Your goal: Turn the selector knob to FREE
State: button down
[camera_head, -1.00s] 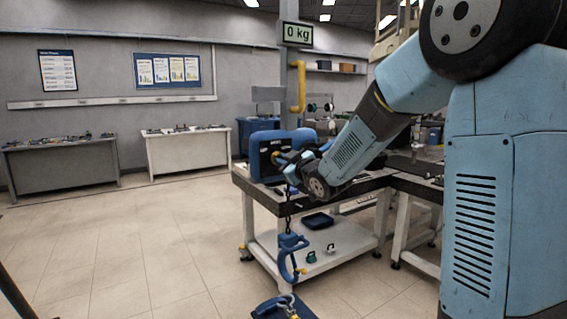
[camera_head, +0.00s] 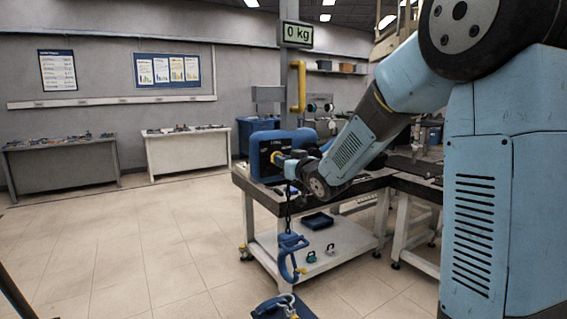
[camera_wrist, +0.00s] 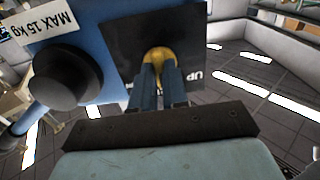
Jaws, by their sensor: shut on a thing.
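The selector knob (camera_wrist: 155,54) is yellow and sits on a black panel (camera_wrist: 125,40) on the front of a blue unit (camera_head: 254,150). My gripper (camera_wrist: 158,72) is shut on the knob, with its two blue fingers on either side of it. In the head view the gripper (camera_head: 284,158) meets the yellow knob at the panel. The letters "UP" show on the panel right of the fingers in the wrist view. The fingers hide part of the panel, and I cannot read the word FREE or the knob's exact setting.
A black round part (camera_wrist: 66,76) and a "MAX 15kg" label (camera_wrist: 46,32) are beside the panel. A chain with a blue hook (camera_head: 290,256) hangs below the unit. A "0 kg" display (camera_head: 298,34) is above. The floor at left is clear.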

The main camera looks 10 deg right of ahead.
dwell(0.3)
jog(key=c, duration=1.1)
grip_release()
jog(key=shift+c, duration=0.2)
jog(key=shift+s, duration=0.1)
jog(key=v, duration=1.3)
jog(key=shift+s+d, duration=0.25)
